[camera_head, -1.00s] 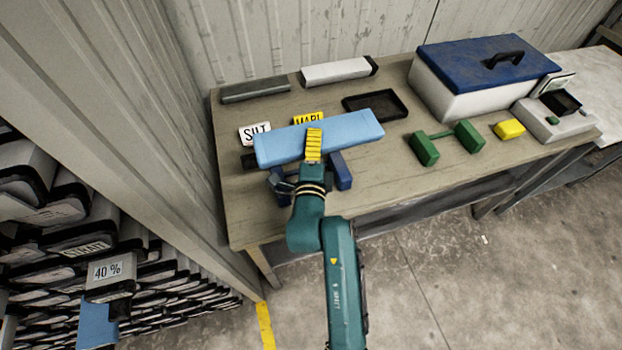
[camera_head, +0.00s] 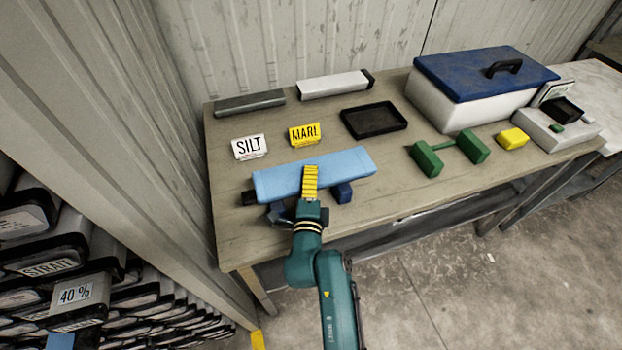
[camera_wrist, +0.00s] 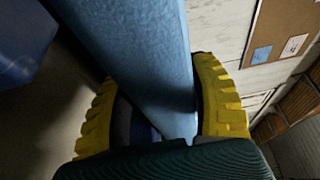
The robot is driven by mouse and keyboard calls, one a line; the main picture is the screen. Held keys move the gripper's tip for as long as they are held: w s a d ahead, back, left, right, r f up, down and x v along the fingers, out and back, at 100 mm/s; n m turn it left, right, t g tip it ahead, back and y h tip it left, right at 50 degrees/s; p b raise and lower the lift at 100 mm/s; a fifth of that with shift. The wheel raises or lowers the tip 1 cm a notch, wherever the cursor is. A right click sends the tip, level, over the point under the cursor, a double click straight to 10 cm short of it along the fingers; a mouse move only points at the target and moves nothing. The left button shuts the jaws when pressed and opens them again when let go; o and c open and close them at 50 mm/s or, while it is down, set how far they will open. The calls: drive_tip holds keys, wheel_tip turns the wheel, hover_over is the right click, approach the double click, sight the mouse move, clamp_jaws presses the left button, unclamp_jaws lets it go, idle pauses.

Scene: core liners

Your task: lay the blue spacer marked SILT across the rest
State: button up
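The long light blue spacer (camera_head: 335,166) is in my gripper (camera_head: 310,185), gripped near its middle between yellow ribbed fingers. It also shows between the fingers in the wrist view (camera_wrist: 135,50). No mark is readable on it. The dark blue rest (camera_head: 342,193) shows below it as a block at the right and part of another at the left; the spacer and my gripper hide the remainder. I cannot tell whether the spacer touches the rest. A white card reading SILT (camera_head: 249,147) stands behind the spacer's left end.
A yellow MARL card (camera_head: 304,134) and black tray (camera_head: 374,120) stand behind. The green rest (camera_head: 449,152), a yellow block (camera_head: 513,138) and a blue-lidded box (camera_head: 470,95) are to the right. A grey bar (camera_head: 249,103) and white bar (camera_head: 335,84) lie along the wall.

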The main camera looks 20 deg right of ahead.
drive_tip(key=shift+o, duration=1.4)
drive_tip(key=shift+r, duration=0.15)
